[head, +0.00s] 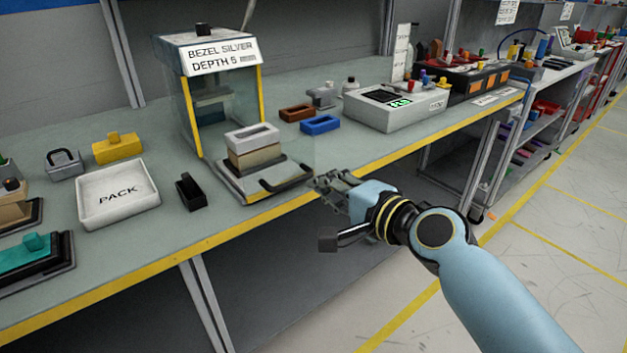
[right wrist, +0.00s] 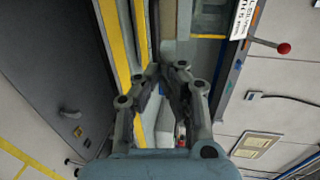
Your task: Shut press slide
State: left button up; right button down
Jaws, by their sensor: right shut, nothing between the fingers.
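The press (head: 182,85) stands on the bench with a sign reading "BEZEL SILVER DEPTH 5", yellow posts and clear sides. Its slide (head: 246,189) sticks out of the front toward the bench edge. A black bar handle (head: 286,180) is on the slide's front. A tan block (head: 256,158) with a silver bezel (head: 251,138) on top sits on the slide. My right gripper (head: 328,183) is shut and empty, just right of the handle near the bench edge, apart from it as far as I can tell. Its fingers also show in the right wrist view (right wrist: 165,78). My left gripper is not in view.
A white PACK tray (head: 119,194) and a small black holder (head: 190,192) lie left of the slide. Blue (head: 320,125) and brown (head: 297,113) bezels lie to its right. A white tester box (head: 397,110) stands farther right.

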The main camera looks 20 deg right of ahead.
aim_at(303, 177)
jog(key=x, duration=0.3)
jog(key=shift+w+a+f, duration=0.1)
jog(key=shift+w, duration=0.15)
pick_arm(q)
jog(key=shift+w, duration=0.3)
pick_arm(e)
jog(key=shift+w, duration=0.1)
